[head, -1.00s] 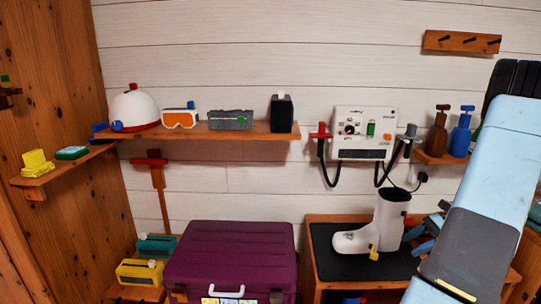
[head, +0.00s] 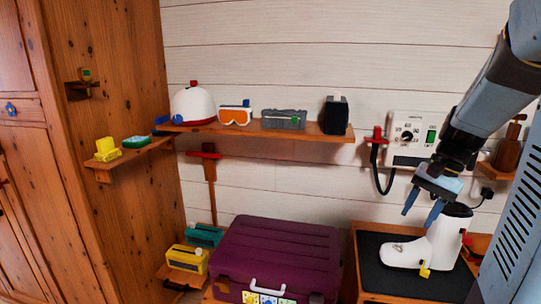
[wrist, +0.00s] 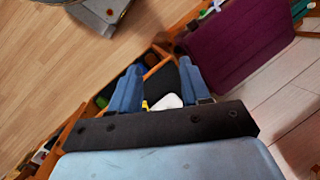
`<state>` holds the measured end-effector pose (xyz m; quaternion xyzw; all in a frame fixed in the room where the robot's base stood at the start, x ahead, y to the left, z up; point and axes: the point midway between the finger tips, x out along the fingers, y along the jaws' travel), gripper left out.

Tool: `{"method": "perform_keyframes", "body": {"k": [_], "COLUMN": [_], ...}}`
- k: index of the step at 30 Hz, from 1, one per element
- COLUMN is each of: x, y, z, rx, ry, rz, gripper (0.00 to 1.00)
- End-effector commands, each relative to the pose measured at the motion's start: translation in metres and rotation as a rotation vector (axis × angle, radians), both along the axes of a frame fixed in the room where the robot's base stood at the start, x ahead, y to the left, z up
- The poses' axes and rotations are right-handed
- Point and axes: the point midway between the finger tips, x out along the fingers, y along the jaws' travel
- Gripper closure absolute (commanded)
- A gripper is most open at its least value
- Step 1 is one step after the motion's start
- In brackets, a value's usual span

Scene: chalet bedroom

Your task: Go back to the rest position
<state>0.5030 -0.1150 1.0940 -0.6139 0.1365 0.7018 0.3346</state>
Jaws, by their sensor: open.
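My gripper (head: 424,208) is at the right of the head view, at the end of my arm, pointing down. Its two blue fingers are apart with nothing between them. It overlaps the upper part of a white boot (head: 425,250) in the picture; I cannot tell the exact gap. The boot stands upright on a black mat (head: 376,270) on a wooden bench. In the wrist view my gripper (wrist: 158,85) shows both fingers spread, with the boot's white toe (wrist: 168,101) seen beyond them.
A purple case (head: 275,250) stands left of the bench. Above, a wall shelf (head: 270,131) holds a white helmet (head: 192,106), orange goggles (head: 235,117) and a grey box (head: 284,119). A white wall unit (head: 405,135) hangs behind my arm. Wooden floor (wrist: 50,70) is open in the wrist view.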

Motion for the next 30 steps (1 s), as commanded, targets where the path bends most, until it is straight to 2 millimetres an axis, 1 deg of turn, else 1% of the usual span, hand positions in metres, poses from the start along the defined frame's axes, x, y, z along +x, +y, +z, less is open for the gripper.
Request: {"method": "perform_keyframes", "body": {"k": [1,6,15,21,24,30], "x": [-0.005,-0.022,-0.059,-0.086,-0.097,-0.109], "y": [0.011,0.040,0.081,0.102,0.109,0.115], "z": [0.008,0.029,0.057,0.071,0.076,0.081], "rx": [-0.032,-0.130,-0.286,-0.373,-0.407,-0.445], "ry": [-0.030,-0.125,-0.314,-0.451,-0.513,-0.585], "rz": [0.039,0.158,0.358,0.485,0.534,0.592], "gripper": [0.53,0.53,0.53,0.53,0.53,0.53]}}
